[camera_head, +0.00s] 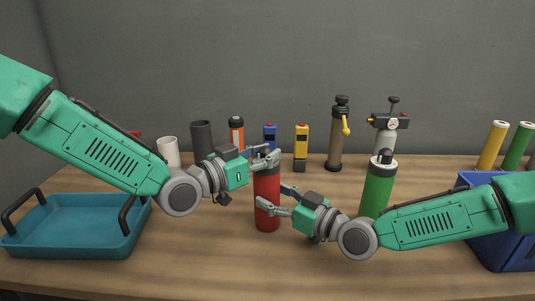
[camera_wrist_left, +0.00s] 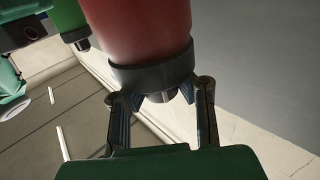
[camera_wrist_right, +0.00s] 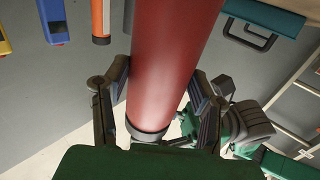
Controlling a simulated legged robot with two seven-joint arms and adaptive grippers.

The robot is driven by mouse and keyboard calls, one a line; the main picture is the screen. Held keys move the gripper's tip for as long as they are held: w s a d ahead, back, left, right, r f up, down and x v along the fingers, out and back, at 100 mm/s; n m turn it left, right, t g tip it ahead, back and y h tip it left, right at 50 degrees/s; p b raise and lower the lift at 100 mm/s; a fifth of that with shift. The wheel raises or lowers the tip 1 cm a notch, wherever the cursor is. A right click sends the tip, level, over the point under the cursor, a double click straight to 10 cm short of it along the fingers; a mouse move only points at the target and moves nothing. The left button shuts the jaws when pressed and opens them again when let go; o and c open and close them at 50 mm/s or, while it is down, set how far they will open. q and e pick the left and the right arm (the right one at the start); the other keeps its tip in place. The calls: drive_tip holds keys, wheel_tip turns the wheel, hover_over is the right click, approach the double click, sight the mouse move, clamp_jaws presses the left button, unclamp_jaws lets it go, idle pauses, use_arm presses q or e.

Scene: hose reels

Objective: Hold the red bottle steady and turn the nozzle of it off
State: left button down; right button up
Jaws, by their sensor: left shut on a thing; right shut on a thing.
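The red bottle (camera_head: 267,190) stands upright on the table in the middle of the head view. My left gripper (camera_head: 272,160) is at its top, shut on the dark nozzle end. In the left wrist view, the fingers (camera_wrist_left: 163,112) sit on both sides of the nozzle (camera_wrist_left: 160,95), just past the dark collar below the red body (camera_wrist_left: 140,30). My right gripper (camera_head: 270,202) is shut around the lower body of the bottle. In the right wrist view, its fingers (camera_wrist_right: 160,100) flank the red body (camera_wrist_right: 170,60). The nozzle is mostly hidden by the left fingers in the head view.
A green bottle (camera_head: 376,188) stands close to the right arm. A teal tray (camera_head: 75,235) lies at left and a blue crate (camera_head: 500,250) at right. Several cylinders and tools, including a yellow one (camera_head: 301,140), line the back. The front middle of the table is clear.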

drive_tip(key=shift+f, duration=0.1)
use_arm(q)
drive_tip(key=c, duration=1.2)
unclamp_jaws()
drive_tip(key=shift+a, duration=0.1)
drive_tip(key=v, duration=1.2)
drive_tip(key=shift+f, duration=0.1)
use_arm(e)
drive_tip(key=o, duration=1.5)
drive_tip(key=shift+c, duration=0.2)
